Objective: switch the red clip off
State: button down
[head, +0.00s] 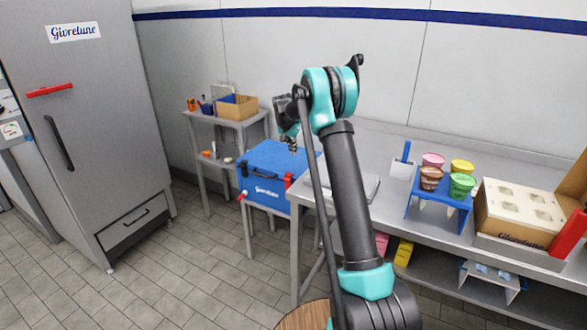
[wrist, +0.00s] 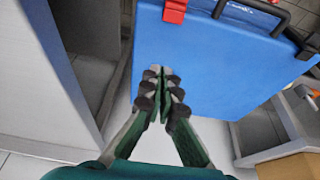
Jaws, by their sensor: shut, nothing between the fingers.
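A blue cooler box (head: 262,172) with white lettering stands on a low stand left of the steel counter. A red clip (head: 289,180) shows at its right front edge, and a smaller red piece (head: 242,195) at its left. My gripper (wrist: 161,74) is shut and empty, over the box's lower left part, apart from the clip. In the head view my gripper (head: 292,146) hangs above the box; my arm hides part of the area beside it.
A steel counter (head: 385,192) at the right carries a blue stand (head: 424,211) with several coloured tubs and a carton (head: 515,212). A grey fridge (head: 95,140) with a red bar stands at the left. A small shelf (head: 238,123) is behind. Tiled floor between is free.

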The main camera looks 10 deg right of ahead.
aim_at(293, 173)
jog(key=shift+f, duration=0.1)
jog(key=x, duration=0.9)
jog(key=shift+w+d+f, duration=0.1)
jog(key=shift+f, duration=0.35)
jog(key=shift+s+a+r, duration=0.1)
jog(key=shift+s+a, duration=0.45)
jog(key=shift+s, duration=0.25)
jog(key=shift+s+a, duration=0.6)
jog(key=shift+s, duration=0.15)
jog(key=shift+s+a, duration=0.1)
jog(key=shift+s+a+t+h, duration=0.2)
jog(key=shift+t+h, duration=0.1)
jog(key=shift+t, duration=0.1)
